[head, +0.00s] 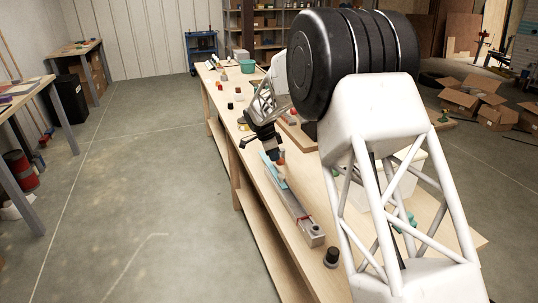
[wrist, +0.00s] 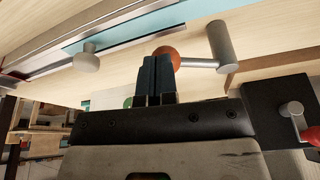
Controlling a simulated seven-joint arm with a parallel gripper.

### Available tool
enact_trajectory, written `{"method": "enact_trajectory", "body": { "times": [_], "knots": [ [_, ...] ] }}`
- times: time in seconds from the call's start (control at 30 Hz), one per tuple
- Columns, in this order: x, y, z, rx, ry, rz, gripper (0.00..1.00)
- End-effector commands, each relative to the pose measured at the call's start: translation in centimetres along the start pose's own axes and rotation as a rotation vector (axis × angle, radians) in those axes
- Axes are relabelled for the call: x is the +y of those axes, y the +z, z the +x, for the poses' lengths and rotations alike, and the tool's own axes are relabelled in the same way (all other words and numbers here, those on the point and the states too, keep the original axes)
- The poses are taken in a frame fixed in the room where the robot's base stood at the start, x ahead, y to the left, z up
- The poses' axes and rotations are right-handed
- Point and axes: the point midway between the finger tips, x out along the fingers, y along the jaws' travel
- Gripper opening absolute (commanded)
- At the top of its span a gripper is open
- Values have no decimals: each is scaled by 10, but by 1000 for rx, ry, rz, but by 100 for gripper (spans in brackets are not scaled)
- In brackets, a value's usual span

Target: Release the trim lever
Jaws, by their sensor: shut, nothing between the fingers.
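A lever with an orange-red ball knob (wrist: 167,55) and a grey rod running to a grey cylindrical post (wrist: 221,46) shows at the top of the wrist view. I take it for the trim lever, though no label shows. My gripper (wrist: 156,62) is shut and empty, its dark fingertips directly in front of the ball and hiding part of it. I cannot tell whether they touch it. In the head view, my gripper (head: 274,148) is over the workbench beside the orange knob (head: 281,160), near a long grey rail (head: 304,222) with a teal strip.
A pale round knob (wrist: 87,59) stands by the rail to the left. A red-knobbed piece (wrist: 294,108) is at the right. A dark round knob (head: 332,256) sits on the workbench (head: 322,283) near its front end. Floor left of the bench is clear.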

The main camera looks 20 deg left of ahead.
Motion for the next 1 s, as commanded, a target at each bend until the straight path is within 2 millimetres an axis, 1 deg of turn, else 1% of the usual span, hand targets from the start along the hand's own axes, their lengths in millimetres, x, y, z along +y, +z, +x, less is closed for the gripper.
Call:
{"method": "enact_trajectory", "body": {
  "times": [0.03, 0.2, 0.4, 0.7, 1.0],
  "knots": [
    [4, -4, 3, 0, -8, -37, 0],
    [9, -16, 7, 0, -51, -173, 0],
    [12, -25, 10, -1, -85, -285, 0],
    [15, -34, 14, -1, -82, -279, 0],
    [15, -35, 14, -1, -81, -278, 0]
  ]
}}
